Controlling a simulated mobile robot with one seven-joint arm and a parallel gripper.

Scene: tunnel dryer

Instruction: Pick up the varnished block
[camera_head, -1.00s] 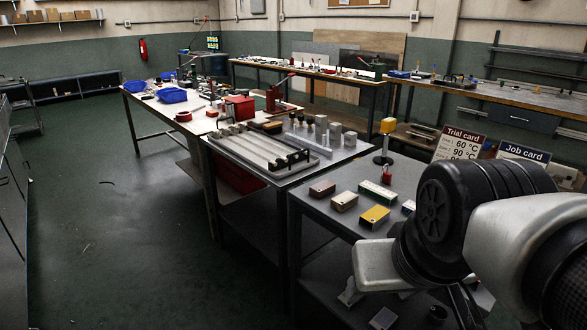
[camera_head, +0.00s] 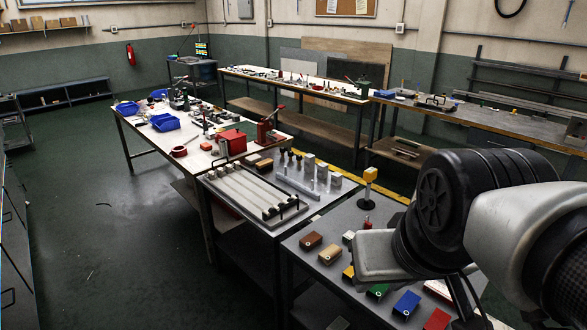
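A small row of blocks stands on the dark grey table (camera_head: 290,262) at the lower right. A brown block (camera_head: 311,240) is at its left end, beside a tan block (camera_head: 330,255). The brown and tan blocks both look wood-coloured; I cannot tell for sure which is varnished. My arm hangs over the right part of this table. My gripper's fingers do not show.
A yellow-topped stand (camera_head: 370,187) and a small red item (camera_head: 367,222) are behind the blocks. The adjoining table holds a rack of pale bars (camera_head: 240,190) and metal pieces. A white-topped bench (camera_head: 150,140) lies beyond. The floor at left (camera_head: 110,240) is clear.

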